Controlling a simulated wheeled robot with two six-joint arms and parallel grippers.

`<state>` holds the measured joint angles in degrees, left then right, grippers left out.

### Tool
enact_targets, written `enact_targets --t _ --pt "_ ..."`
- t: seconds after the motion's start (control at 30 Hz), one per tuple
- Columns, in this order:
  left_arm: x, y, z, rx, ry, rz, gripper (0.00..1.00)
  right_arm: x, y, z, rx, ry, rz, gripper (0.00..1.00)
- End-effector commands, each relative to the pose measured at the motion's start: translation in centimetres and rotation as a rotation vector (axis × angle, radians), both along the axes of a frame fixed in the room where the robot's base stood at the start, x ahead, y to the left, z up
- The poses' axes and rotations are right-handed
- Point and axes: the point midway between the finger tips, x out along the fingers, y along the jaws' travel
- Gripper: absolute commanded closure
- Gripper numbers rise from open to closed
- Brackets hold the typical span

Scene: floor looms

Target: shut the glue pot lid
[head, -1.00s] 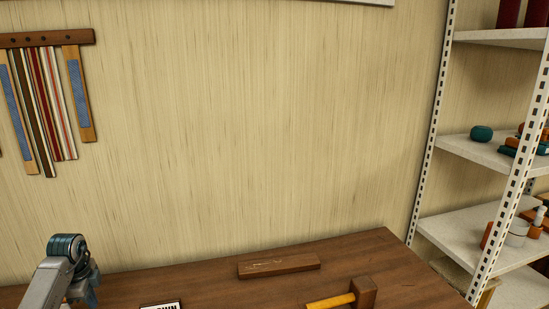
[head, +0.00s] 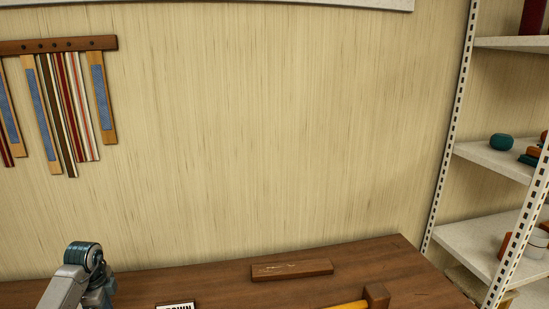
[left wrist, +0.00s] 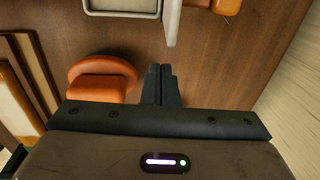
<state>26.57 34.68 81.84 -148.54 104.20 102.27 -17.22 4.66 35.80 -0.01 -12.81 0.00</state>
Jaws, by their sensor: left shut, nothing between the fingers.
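In the left wrist view my left gripper (left wrist: 163,84) is shut and empty, its dark fingers together over the brown bench top. Just left of it is an orange rounded object (left wrist: 98,76) with a disc-like back. A grey shallow container (left wrist: 122,13) is cut off at the top edge, with a thin pale upright piece (left wrist: 172,20) to its right. I cannot tell for sure which of these is the glue pot or its lid. In the head view only a part of my left arm shows at lower left; neither gripper is visible there.
On the wooden bench (head: 215,284) lie a brown block (head: 291,270), a yellow-handled mallet (head: 375,295) and a small lettered sign (head: 176,306). White shelving (head: 490,158) stands at right. Another orange object (left wrist: 227,6) and layered boards (left wrist: 20,85) show in the wrist view.

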Motion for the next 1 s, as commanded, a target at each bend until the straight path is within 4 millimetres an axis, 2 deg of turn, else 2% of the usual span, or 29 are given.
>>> enact_targets --t 1.0 --pt "-1.4 -0.4 -0.7 0.001 0.000 0.000 1.00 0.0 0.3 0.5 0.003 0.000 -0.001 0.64"
